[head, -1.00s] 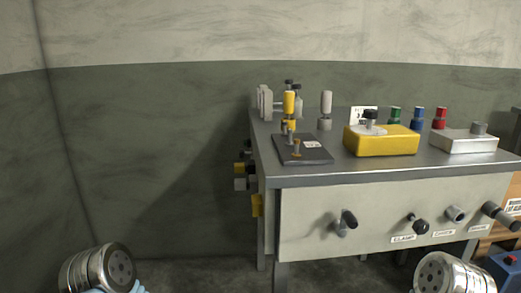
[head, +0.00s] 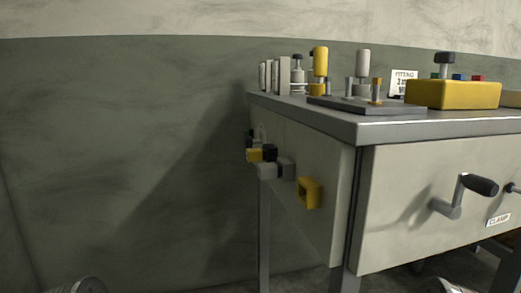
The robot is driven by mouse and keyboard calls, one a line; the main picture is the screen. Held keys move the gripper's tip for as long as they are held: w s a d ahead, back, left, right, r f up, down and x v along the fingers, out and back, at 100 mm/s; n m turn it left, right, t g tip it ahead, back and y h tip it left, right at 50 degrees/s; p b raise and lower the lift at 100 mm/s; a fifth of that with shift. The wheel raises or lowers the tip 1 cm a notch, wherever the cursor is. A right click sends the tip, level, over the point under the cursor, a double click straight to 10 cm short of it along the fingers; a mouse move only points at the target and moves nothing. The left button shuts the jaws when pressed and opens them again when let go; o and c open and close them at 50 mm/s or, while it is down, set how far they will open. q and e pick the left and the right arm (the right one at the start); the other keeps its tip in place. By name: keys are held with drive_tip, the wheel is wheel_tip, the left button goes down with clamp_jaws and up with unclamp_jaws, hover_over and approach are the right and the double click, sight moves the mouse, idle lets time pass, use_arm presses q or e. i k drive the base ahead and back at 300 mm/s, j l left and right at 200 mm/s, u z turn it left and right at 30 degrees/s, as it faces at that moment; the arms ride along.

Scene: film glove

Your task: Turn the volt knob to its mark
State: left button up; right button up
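No knob with a readable volt label shows, so I cannot tell which one is the volt knob. A dark-topped knob (head: 445,62) stands up from the yellow box (head: 455,95) on the bench top. Any mark beside it is too small to tell. Neither gripper is in view. Only small rounded parts of my arms show at the bottom edge, one at the left and one right of the middle.
The bench (head: 440,127) fills the right side. A crank handle (head: 463,195) juts from its front near a CLAMP label (head: 498,220). Yellow, black and grey fittings (head: 309,193) stick out of its left side. The floor and wall at left are clear.

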sight(249, 142)
drive_tip(key=i+j+z, duration=0.1)
drive_tip(key=j+z, duration=0.25)
drive_tip(key=j, duration=0.25)
drive_tip(key=j+z, duration=0.3)
drive_tip(key=j, duration=0.3)
drive_tip(key=j+z, duration=0.35)
drive_tip(key=j, duration=0.3)
